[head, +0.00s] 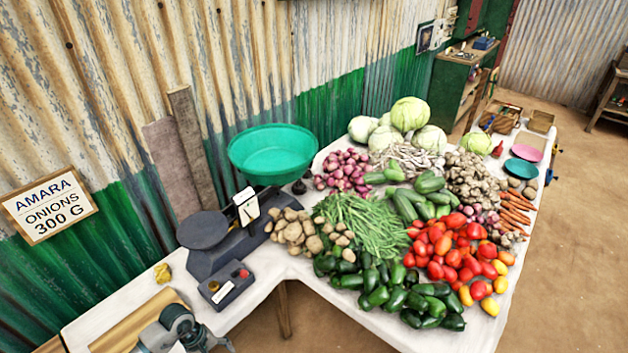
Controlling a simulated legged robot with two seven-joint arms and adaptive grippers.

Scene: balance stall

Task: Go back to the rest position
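A grey, rounded piece of machinery (176,328) shows at the bottom left edge, over the near end of the white table. It looks like part of my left arm, but no fingertips can be made out and the frame edge cuts it off. My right gripper is not in view. The dark balance scale (215,262) stands on the table with a round pan (202,230) and a white dial (247,207). The pan looks empty. A sign (48,206) on the wall reads "AMARA ONIONS 300 G".
A small box with a red button (226,287) and a wooden board (135,325) lie near the arm.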

